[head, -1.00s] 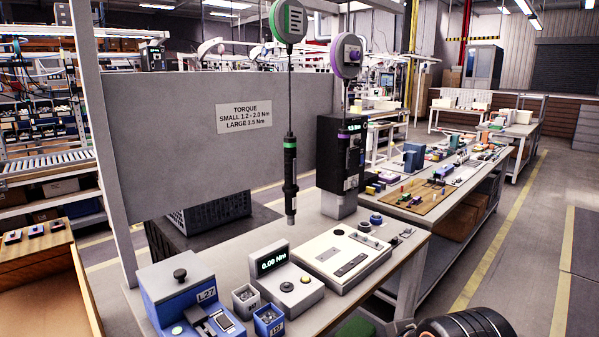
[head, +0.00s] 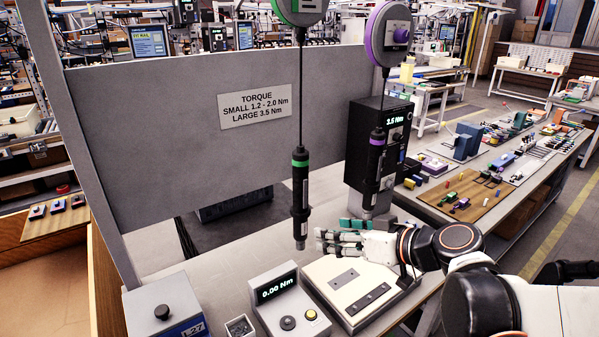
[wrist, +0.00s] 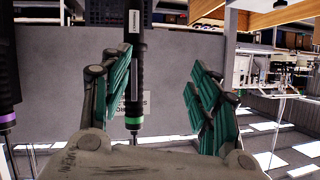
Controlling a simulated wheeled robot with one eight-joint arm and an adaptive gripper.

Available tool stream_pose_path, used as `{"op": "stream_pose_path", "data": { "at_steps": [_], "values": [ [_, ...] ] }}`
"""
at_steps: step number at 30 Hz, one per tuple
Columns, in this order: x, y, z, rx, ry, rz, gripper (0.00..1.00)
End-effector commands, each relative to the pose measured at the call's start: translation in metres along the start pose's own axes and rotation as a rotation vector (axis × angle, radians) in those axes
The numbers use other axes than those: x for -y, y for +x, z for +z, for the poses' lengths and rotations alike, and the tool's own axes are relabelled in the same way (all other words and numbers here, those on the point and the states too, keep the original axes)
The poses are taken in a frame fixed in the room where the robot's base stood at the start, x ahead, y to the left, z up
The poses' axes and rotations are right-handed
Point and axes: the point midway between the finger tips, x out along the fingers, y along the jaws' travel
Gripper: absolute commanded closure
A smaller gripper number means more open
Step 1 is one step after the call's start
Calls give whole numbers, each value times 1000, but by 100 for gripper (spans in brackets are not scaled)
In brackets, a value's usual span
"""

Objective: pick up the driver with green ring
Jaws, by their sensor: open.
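The driver with the green ring (head: 300,196) hangs upright on a cable from the green-marked balancer (head: 301,10) in the head view. It is black with a grey lower tip. My gripper (head: 338,236) is open and empty, just right of the driver's lower part and apart from it in that view. In the wrist view the same driver (wrist: 134,62) shows beyond the teal pads of my gripper (wrist: 163,92), close to the left finger, which partly overlaps it. Whether they touch is unclear.
The driver with the purple ring (head: 373,165) hangs to the right by a black torque unit (head: 392,118). A grey panel (head: 180,145) with a torque sign stands behind. A 0.00 Nm display box (head: 290,302) and a white fixture (head: 352,290) stand on the bench below.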

Motion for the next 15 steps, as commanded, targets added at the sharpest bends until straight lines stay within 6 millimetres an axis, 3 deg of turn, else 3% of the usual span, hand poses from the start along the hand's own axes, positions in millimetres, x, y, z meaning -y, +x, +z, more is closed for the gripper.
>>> {"op": "stream_pose_path", "data": {
  "at_steps": [1,6,15],
  "values": [
    [-5,0,-22,-56,-25,-17,44],
    [-18,0,-64,-243,-122,-50,44],
    [-30,-4,-92,-402,-203,-46,44]
  ]
}}
